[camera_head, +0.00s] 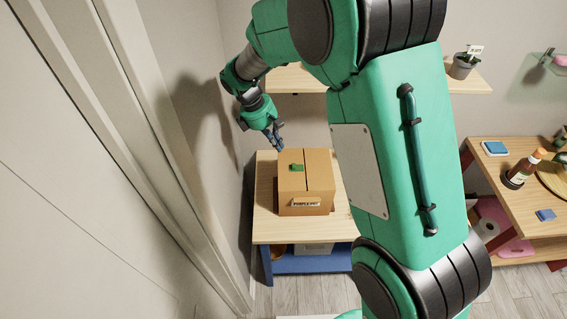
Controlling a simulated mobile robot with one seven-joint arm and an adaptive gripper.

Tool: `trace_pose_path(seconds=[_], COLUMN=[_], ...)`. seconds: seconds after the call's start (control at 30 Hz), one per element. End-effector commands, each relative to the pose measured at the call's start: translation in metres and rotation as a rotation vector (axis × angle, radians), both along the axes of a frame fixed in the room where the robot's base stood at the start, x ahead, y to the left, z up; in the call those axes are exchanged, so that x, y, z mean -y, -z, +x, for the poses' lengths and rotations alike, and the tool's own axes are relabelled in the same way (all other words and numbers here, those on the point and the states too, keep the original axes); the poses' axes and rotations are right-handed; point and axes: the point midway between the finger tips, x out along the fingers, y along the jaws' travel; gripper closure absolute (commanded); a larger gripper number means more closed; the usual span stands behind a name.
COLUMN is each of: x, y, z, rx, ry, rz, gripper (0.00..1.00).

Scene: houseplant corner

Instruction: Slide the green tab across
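The green tab (297,168) is a small piece on the top of a brown cardboard box (306,188), left of a dark line that runs across the top. The box stands on a small wooden table (268,226) and has a white printed label on its front. My gripper (280,146) hangs above and behind the box, up and left of the tab, and looks apart from it. Its fingers are small and dark here, so I cannot tell if they are open or shut.
A wall stands close on the left of the table. A wooden shelf (290,79) is behind my arm, with a potted plant (463,66) at its right. A second table (508,190) at right holds a bottle (524,169) and blue items. My arm hides the middle.

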Motion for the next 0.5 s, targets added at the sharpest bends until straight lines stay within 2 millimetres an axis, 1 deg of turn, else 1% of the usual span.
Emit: trace_pose_path(seconds=[0.1, 0.2, 0.3, 0.5], x=[-0.008, -0.013, -0.015, -0.016], y=[0.013, 0.020, 0.023, 0.025], z=[0.004, 0.006, 0.007, 0.008], rx=[-0.020, -0.030, -0.035, -0.037], ry=[-0.037, -0.056, -0.068, -0.072], rz=[-0.015, -0.022, -0.027, -0.028], gripper=[1.00, 1.00, 1.00, 1.00])
